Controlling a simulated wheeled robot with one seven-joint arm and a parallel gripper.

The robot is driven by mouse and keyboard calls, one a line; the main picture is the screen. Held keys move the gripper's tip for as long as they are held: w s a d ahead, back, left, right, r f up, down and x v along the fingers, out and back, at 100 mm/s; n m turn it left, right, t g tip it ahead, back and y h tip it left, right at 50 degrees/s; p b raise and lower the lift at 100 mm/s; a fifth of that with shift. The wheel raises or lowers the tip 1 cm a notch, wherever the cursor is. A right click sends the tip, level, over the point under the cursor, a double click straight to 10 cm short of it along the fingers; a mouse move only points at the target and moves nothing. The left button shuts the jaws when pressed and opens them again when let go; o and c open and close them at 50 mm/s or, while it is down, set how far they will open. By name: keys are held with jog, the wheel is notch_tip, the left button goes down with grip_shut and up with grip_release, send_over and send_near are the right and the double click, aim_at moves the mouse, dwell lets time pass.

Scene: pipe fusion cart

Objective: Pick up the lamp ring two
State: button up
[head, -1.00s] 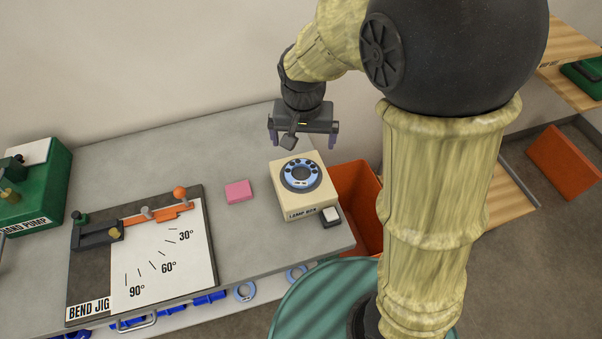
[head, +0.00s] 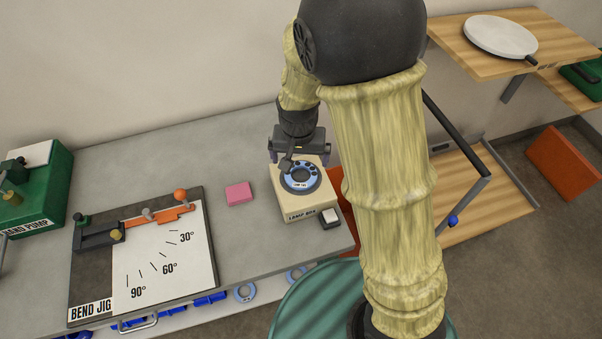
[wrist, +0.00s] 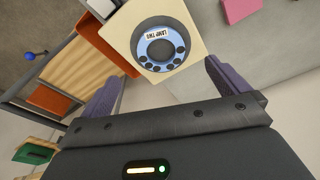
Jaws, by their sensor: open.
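Lamp ring two (head: 300,186) is a blue ring with dark round spots and a small white label. It lies flat on top of the cream lamp box (head: 300,209), near the bench's right end. In the wrist view the ring (wrist: 143,48) shows whole, around a dark centre. My gripper (head: 298,158) is open and empty, over the far side of the box. In the wrist view its two fingers (wrist: 163,72) are spread wide, short of the ring and apart from it. The exact height above the box is hard to tell.
A pink block (head: 239,193) and a small white-topped block (head: 330,219) sit beside the box. The bend jig (head: 158,262) and green hand pump (head: 38,190) stand left. An orange bin (wrist: 98,35) is beside the bench. More rings (head: 245,292) lie on the lower shelf.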

send_near(301, 176)
jog(key=shift+s+f, duration=0.3)
jog(key=shift+f, duration=0.5)
jog(key=shift+f+p, duration=0.1)
jog(key=shift+p, duration=0.2)
jog(key=shift+w+f+p, duration=0.3)
jog(key=shift+f+p, duration=0.05)
jog(key=shift+f, duration=0.2)
jog(key=shift+w+d+f+p, duration=0.1)
jog(key=shift+w+f+p, duration=0.15)
jog(key=shift+f, duration=0.65)
jog(key=shift+w+f+p, duration=0.2)
jog(key=shift+w+f, duration=0.1)
jog(key=shift+f, duration=0.65)
jog(key=c, duration=1)
jog(key=shift+o, duration=0.2)
